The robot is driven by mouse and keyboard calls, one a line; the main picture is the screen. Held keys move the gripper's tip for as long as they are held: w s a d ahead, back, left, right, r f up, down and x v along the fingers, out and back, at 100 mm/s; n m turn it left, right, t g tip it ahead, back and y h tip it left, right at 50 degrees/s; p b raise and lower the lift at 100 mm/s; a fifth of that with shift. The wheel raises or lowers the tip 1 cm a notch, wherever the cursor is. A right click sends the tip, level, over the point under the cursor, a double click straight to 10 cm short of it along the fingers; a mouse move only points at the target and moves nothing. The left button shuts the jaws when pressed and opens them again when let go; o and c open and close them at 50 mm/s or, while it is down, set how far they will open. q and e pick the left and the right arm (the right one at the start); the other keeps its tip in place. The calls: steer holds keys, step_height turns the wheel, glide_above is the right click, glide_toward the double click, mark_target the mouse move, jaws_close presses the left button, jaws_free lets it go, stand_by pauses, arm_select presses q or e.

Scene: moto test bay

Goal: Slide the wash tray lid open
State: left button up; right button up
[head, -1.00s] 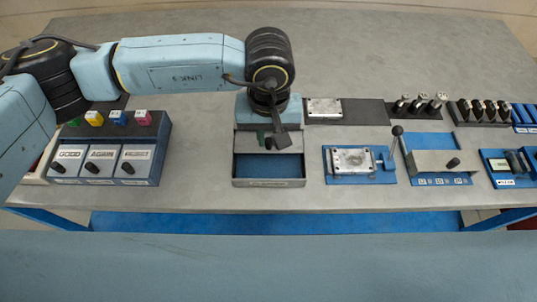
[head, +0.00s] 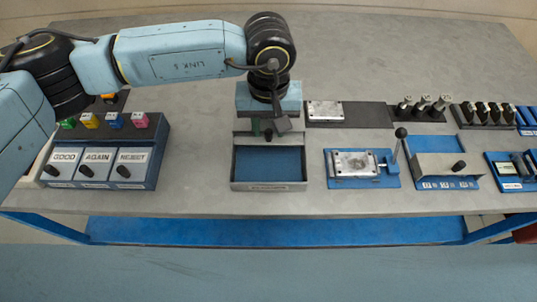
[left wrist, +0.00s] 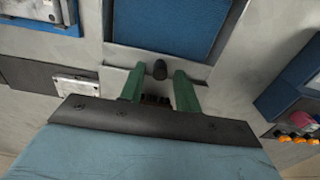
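The wash tray (head: 268,187) is a grey box with a blue inside, in the middle of the bench in the head view. Its grey lid (head: 290,139) covers only the back strip, and most of the blue inside shows. My left gripper (head: 268,131) points down over the lid at the tray's back. In the left wrist view the lid's black knob (left wrist: 160,69) stands between the two green fingers of my left gripper (left wrist: 160,82), with a gap showing on each side. The blue tray inside (left wrist: 165,25) lies beyond. My right gripper is not in view.
A button box (head: 110,172) marked GOOD, AGAIN and REJECT stands left of the tray. A blue fixture with a metal block (head: 357,163) and a lever station (head: 437,165) stand to the right. A dark mat with a metal plate (head: 325,110) lies behind right. The bench behind is clear.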

arm_select(q)
steer(key=shift+r, duration=0.1)
steer(key=shift+r+p, duration=1.2)
steer(key=shift+r, duration=2.25)
